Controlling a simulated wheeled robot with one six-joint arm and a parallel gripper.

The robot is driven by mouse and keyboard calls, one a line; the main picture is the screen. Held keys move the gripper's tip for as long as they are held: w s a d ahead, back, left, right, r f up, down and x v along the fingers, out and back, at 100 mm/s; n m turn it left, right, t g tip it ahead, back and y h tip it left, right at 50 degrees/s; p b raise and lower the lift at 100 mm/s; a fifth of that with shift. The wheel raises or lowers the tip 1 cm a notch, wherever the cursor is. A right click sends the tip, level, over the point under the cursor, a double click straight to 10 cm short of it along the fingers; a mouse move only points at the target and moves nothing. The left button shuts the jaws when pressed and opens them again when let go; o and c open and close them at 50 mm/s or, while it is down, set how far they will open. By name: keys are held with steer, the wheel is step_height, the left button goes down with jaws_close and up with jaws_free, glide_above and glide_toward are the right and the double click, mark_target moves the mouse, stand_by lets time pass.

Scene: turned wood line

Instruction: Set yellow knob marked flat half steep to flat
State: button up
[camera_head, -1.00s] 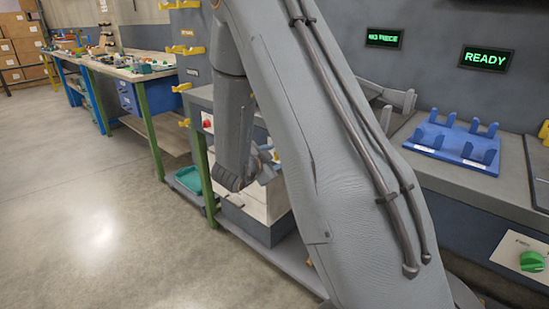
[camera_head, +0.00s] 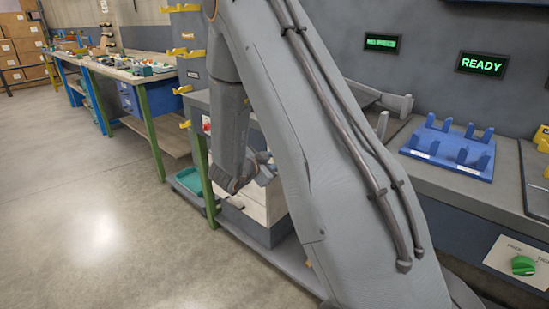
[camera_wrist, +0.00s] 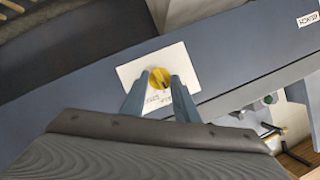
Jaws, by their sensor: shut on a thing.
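The yellow knob (camera_wrist: 160,78) sits on a white label plate (camera_wrist: 181,60) on a dark grey panel front in the wrist view. Small lettering shows on the plate, too blurred to read surely. My gripper (camera_wrist: 160,86) is shut on the knob, one finger on each side of it. A dark mark shows on the knob, but I cannot tell which word it points to. In the head view my arm hides the knob, and the gripper's fingertips are not clear there.
A green knob (camera_head: 523,265) is on the panel at the right. A blue rack (camera_head: 449,149) with upright pegs stands on the bench. A lit display (camera_head: 486,63) reads READY. A teal tray (camera_head: 190,180) lies low at the left. The floor at left is clear.

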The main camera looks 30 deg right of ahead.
steer(key=shift+w+a+n+g+h+p, duration=0.15)
steer(key=shift+n+g+h+p, duration=0.1)
steer(key=shift+n+g+p, duration=0.9)
steer(key=shift+w+d+n+g+h+p, duration=0.1)
steer(key=shift+n+g+h+p, duration=0.3)
steer(key=shift+n+p, duration=1.25)
steer(key=shift+m+g+p, duration=0.25)
steer(key=shift+m+p, duration=0.05)
steer(key=shift+p, duration=0.1)
steer(key=o, duration=1.1)
steer(key=shift+c, duration=0.2)
steer(key=shift+a+r, duration=0.1)
steer(key=shift+a, duration=0.05)
steer(key=v, duration=0.7)
steer(key=shift+a+r+b, duration=0.2)
steer(key=shift+a+b, duration=0.05)
steer(key=shift+b, duration=0.15)
